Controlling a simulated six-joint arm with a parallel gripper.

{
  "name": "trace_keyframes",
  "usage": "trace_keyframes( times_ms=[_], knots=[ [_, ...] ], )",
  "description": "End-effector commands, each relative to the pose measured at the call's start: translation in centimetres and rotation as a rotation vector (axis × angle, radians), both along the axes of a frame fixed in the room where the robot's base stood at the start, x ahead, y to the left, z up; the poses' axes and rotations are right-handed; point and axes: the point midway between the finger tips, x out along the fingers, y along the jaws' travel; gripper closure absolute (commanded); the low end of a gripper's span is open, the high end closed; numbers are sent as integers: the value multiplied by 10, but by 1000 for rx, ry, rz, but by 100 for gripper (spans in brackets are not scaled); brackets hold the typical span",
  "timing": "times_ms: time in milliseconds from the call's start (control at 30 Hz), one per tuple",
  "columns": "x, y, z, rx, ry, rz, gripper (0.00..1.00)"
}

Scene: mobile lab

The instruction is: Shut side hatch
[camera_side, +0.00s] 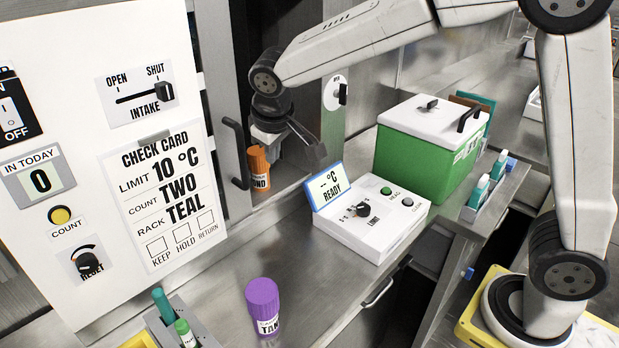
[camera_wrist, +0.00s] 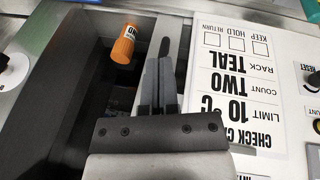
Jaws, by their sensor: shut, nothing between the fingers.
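The side hatch is a dark recess in the wall, and it stands open in the side view. At its left edge is a pale grey upright panel (camera_side: 226,130) with a black bar handle (camera_side: 236,155); this looks like the hatch door. My gripper (camera_side: 317,152) is shut and empty, in front of the opening, right of the handle and apart from it.
An orange-capped tube (camera_side: 259,168) stands in the opening, left of my gripper; it also shows in the wrist view (camera_wrist: 125,44). A white control box (camera_side: 372,222), green cooler (camera_side: 432,140) and purple-capped tube (camera_side: 263,305) stand on the metal bench. Bare bench lies between them.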

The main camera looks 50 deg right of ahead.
Motion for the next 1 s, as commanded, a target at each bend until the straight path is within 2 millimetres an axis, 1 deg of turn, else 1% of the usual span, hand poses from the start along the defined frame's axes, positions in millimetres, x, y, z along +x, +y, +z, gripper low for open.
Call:
trace_keyframes(
  times_ms=[33,200,333,500,600,700,800,1000],
  knots=[
    [10,9,9,-15,-12,3,100],
    [36,34,42,-71,-56,-5,100],
    [51,54,67,-110,-95,-21,100],
    [63,75,96,-148,-144,-50,100],
    [67,83,106,-162,-163,-65,100],
    [68,87,113,-170,-175,-73,100],
    [69,89,116,-172,-180,-77,100],
    [69,88,114,-172,-179,-78,100]
  ],
)
